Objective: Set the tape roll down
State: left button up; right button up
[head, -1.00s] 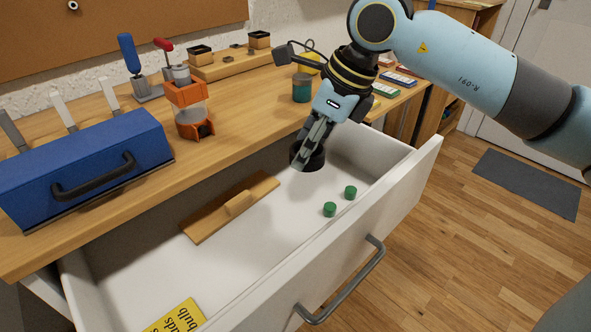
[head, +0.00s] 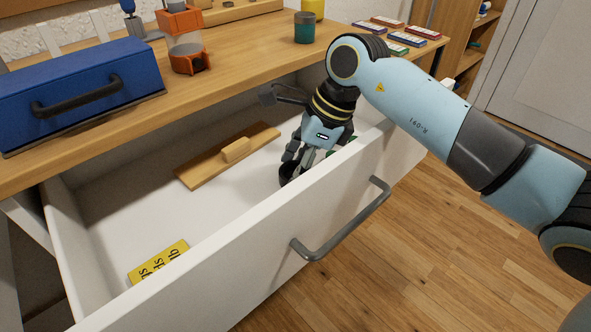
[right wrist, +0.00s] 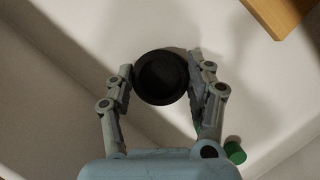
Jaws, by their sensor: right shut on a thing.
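The black tape roll (right wrist: 161,78) is between the two fingers of my right gripper (right wrist: 160,84) in the right wrist view, gripped at its sides. In the head view, my right gripper (head: 288,168) is down inside the open white drawer, pointing downward and to the left. The roll (head: 286,173) is a dark shape at its fingertips, partly hidden by the fingers and the drawer front. The roll is close to the drawer floor; I cannot tell whether it touches. My left gripper is not in view.
A wooden block with a handle (head: 198,168) and a yellow box (head: 158,262) lie in the drawer (head: 215,205). A green cap (right wrist: 235,152) lies near the right finger. The drawer front (head: 240,255) stands close to my gripper. The drawer floor between block and box is clear.

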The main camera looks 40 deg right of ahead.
jog(key=shift+f, duration=0.2)
jog(key=shift+f, duration=0.1)
jog(key=o, duration=1.1)
jog(key=shift+d+r, duration=0.1)
jog(key=shift+r, duration=0.25)
jog(key=p+v, duration=0.2)
jog(key=v, duration=0.9)
jog(key=shift+s+r+p, duration=0.15)
jog(key=shift+r+p, duration=0.1)
jog(key=shift+p, duration=0.1)
